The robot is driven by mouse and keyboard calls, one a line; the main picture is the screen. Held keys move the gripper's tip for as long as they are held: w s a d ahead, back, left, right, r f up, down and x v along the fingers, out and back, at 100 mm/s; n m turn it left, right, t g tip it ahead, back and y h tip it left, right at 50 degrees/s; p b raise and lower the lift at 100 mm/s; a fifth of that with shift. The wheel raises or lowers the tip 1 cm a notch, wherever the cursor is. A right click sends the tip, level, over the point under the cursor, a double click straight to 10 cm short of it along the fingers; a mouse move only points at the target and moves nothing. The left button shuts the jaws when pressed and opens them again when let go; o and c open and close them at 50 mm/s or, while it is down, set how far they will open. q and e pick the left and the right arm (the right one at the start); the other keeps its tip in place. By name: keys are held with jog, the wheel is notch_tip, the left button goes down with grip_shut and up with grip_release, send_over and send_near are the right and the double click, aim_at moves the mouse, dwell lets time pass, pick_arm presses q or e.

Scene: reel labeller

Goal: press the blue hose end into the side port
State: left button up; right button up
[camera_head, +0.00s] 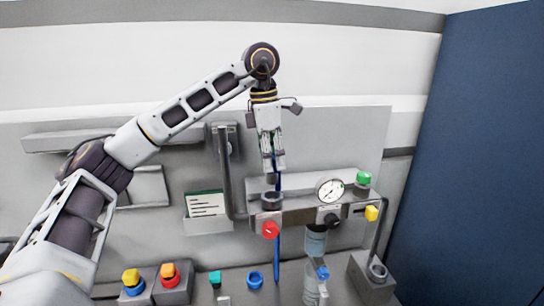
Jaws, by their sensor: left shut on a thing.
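My left gripper (273,168) points down in front of the back panel, with its arm coming in from the left. It is shut on the blue hose (277,255), near a small dark piece at the fingertips. The hose shows at the fingers, passes out of sight at the grey manifold (300,213), and shows again below it. A dark round port (271,198) on the manifold's left end sits just below the gripper, apart from the fingertips. I cannot tell whether this is the side port. The hose end is too small to make out. My right gripper is not in view.
The manifold carries a gauge (329,190), a red knob (270,230), a green button (364,178) and a yellow knob (372,213). A clear bowl (316,240) hangs below. A card holder (207,212) is at left. Coloured buttons (169,274) and a blue ring (255,280) are in front.

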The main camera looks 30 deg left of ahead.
aim_at(272, 181)
pick_arm(q)
jog(key=shift+f+b, duration=0.6)
jog(key=shift+f, duration=0.35)
jog(key=shift+f+b, duration=0.35)
jog(key=shift+f, duration=0.15)
jog(key=shift+f+b, duration=0.4)
jog(key=shift+f, duration=0.2)
jog(key=shift+f+b, duration=0.65)
jog(key=shift+f, duration=0.3)
jog(key=shift+f, duration=0.1)
dwell(0.5)
jog(key=shift+f, duration=0.1)
dwell(0.9)
jog(key=shift+f, duration=0.1)
dwell(0.9)
jog(key=shift+f, duration=0.2)
dwell(0.6)
